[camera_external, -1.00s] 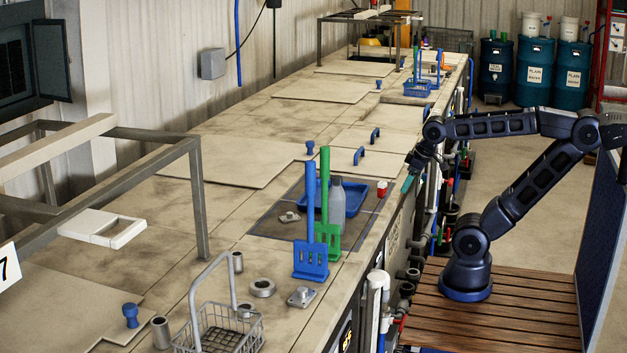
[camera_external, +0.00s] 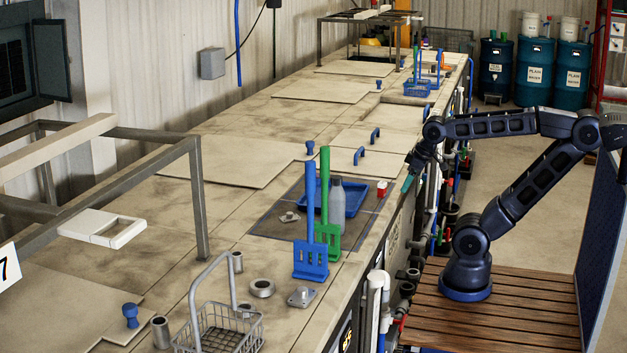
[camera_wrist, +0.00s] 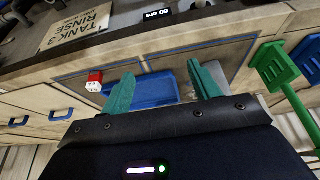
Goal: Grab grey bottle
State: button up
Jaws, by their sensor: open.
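The grey bottle (camera_external: 337,205) stands upright on the dark mat on the tank top in the external view, just behind the green paddle and in front of the blue tray.
A blue paddle (camera_external: 311,262) and green paddle (camera_external: 328,240) stand beside the bottle. A blue tray (camera_external: 359,194) and red-white block (camera_external: 381,188) lie behind it. A wire basket (camera_external: 222,335) stands nearer the camera. Bare counter lies left of the mat (camera_external: 270,226).

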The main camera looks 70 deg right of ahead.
jog(key=n+h, duration=0.3)
jog(key=n, duration=2.6)
send_near(338, 177)
jog(key=shift+x, duration=5.5)
grip_shut()
